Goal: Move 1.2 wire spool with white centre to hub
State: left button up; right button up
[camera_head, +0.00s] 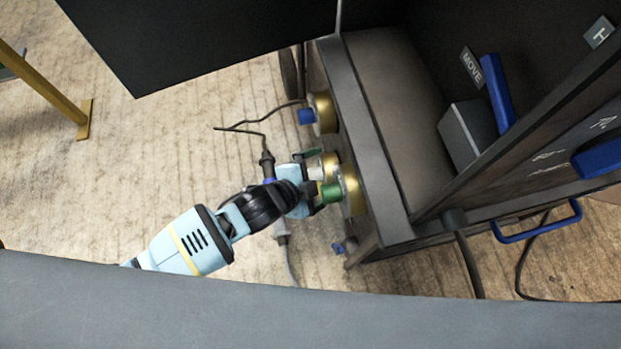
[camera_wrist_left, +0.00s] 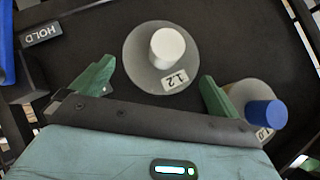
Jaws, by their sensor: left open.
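The 1.2 wire spool with white centre (camera_wrist_left: 160,72) is mounted on a dark panel, its label facing the left wrist camera. Its white centre also shows in the head view (camera_head: 316,166), at the side of the dark cabinet. My left gripper (camera_head: 314,181) is open and empty, close to that side. In the left wrist view, its green fingers (camera_wrist_left: 155,80) lie apart, below and to either side of the spool, without visible contact. My right gripper is not in view. I cannot identify the hub.
A blue-centred spool (camera_head: 323,113) sits on the far side of the white one. A gold disc (camera_head: 353,191) with a green part is on the near side. Cables lie on the floor.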

aim_at(323, 176)
pick_arm(q)
jog(key=b+x, duration=0.1)
jog(key=x, duration=0.2)
jog(key=shift+w+f+b, duration=0.15)
jog(key=shift+f+b, duration=0.05)
jog(key=shift+b, duration=0.1)
jog(key=shift+w+d+f, duration=0.15)
jog(key=shift+w+d, duration=0.05)
jog(key=shift+w, duration=0.05)
jog(key=shift+d, duration=0.1)
jog(key=shift+w, duration=0.1)
jog(key=c, duration=1.6)
jog(key=o, duration=1.1)
jog(key=c, duration=0.5)
jog(key=shift+w+r, duration=0.1)
jog(key=shift+r, duration=0.1)
jog(key=shift+c, duration=0.9)
